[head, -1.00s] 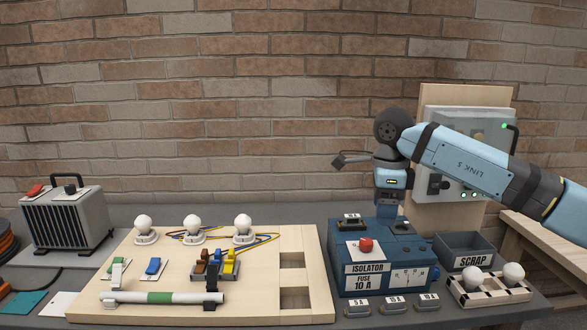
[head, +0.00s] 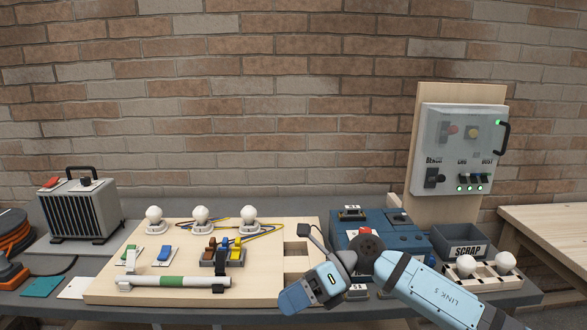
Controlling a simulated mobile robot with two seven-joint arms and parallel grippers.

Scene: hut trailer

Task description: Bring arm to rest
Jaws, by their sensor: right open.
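My right arm comes in from the right, low over the front of the bench, and hides part of the blue isolator box (head: 343,218). The fingertips show poorly from this angle. My left arm and gripper are out of view.
The wooden board (head: 120,287) carries bulbs (head: 201,214), clips and a white-green tube (head: 178,281). The scrap bin (head: 464,242), a bulb holder (head: 470,280) and a switch panel (head: 455,130) are at right. A heater-like box (head: 75,208) stands at left.

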